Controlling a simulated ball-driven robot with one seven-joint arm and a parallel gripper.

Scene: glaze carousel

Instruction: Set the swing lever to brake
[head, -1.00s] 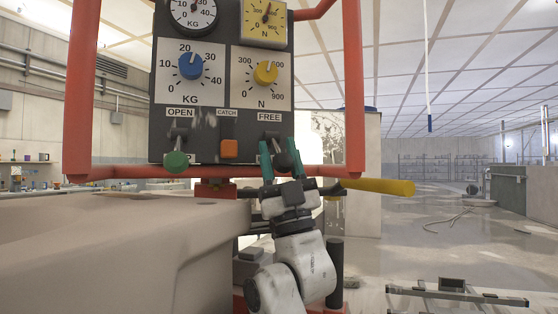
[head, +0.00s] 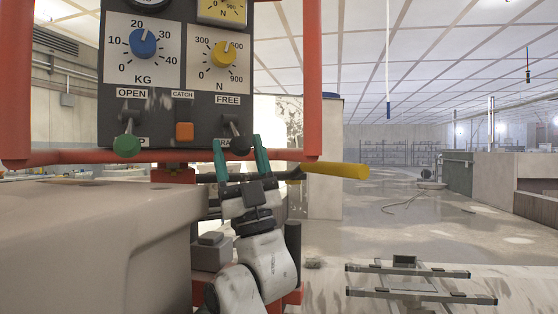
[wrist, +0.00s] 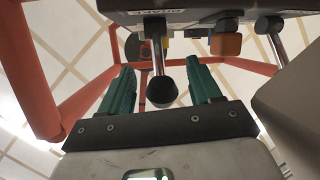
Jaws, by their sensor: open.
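The swing lever, a metal stem with a black knob (head: 240,145), is on the right of the dark control panel, between the labels FREE above and BRAKE below. It slants down, its knob overlapping the partly covered lower label. My gripper (head: 238,141) is open, its teal fingers pointing up at the lever from below. In the wrist view the black knob (wrist: 161,92) shows between the two open fingers (wrist: 161,78), with a gap on each side. I see no contact.
A second lever with a green knob (head: 126,146) and an orange catch (head: 184,132) are to the left. A red tube frame (head: 313,90) surrounds the panel. A yellow handle (head: 336,170) sticks out right of my gripper. A beige body (head: 90,230) fills the lower left.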

